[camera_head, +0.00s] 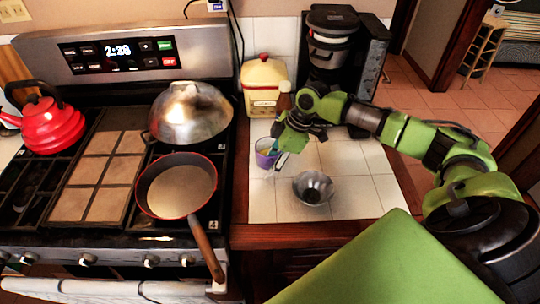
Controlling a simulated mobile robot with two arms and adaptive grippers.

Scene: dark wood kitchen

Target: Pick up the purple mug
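The purple mug (264,158) stands on the white tiled counter (350,193), close to the stove's right edge. It is small in the view, and its right side is partly covered by my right gripper. My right gripper (281,155) comes in from the right and points down at the mug's right side. Its fingertips are at or very near the mug's rim; whether they touch it is too small to tell. Its opening is also unclear. My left gripper is out of view.
A dark metal bowl (313,188) sits just right of the mug. A cream canister (262,88) and a coffee maker (333,50) stand behind. On the stove at left are a red kettle (50,125), a domed steel lid (190,112) and a red-rimmed pan (176,190).

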